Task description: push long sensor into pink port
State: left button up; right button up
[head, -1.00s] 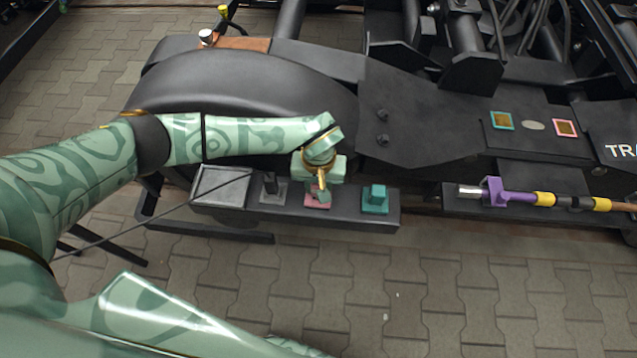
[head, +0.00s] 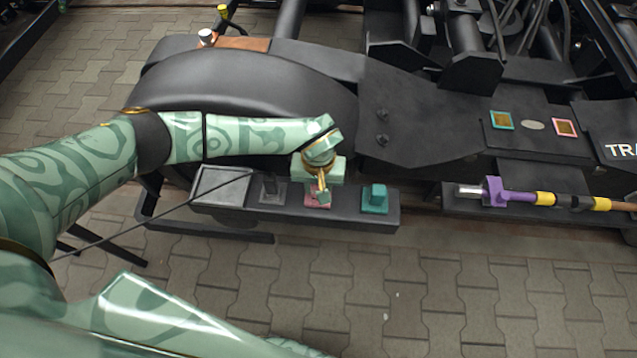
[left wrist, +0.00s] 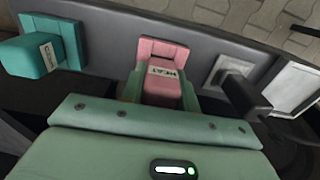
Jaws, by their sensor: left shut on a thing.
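My left gripper (head: 321,195) points down at the dark tray and is shut on a pink block (left wrist: 164,80) with a white label. The block sits against a pink base (head: 314,204) on the tray; whether it is clear of that base I cannot tell. The fingers lie on both sides of it in the left wrist view. A pink-framed square port (head: 565,128) is on the dark bogie plate at the right, well away from the gripper. Which part is the long sensor I cannot tell for sure. My right gripper is not in view.
On the tray (head: 345,218) stand a teal block (head: 375,198), a dark post (head: 268,188) and a grey square pad (head: 221,187). A teal-framed port (head: 502,120) is left of the pink one. A purple fitting (head: 495,192) with a rod lies at the right.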

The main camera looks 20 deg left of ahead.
pick_arm(q)
jog(key=shift+f, duration=0.2)
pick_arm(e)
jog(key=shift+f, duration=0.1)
pick_arm(q)
jog(key=o, duration=1)
notch_tip(320, 180, up, 16)
jog(key=p, duration=0.7)
jog(key=shift+r, duration=0.15)
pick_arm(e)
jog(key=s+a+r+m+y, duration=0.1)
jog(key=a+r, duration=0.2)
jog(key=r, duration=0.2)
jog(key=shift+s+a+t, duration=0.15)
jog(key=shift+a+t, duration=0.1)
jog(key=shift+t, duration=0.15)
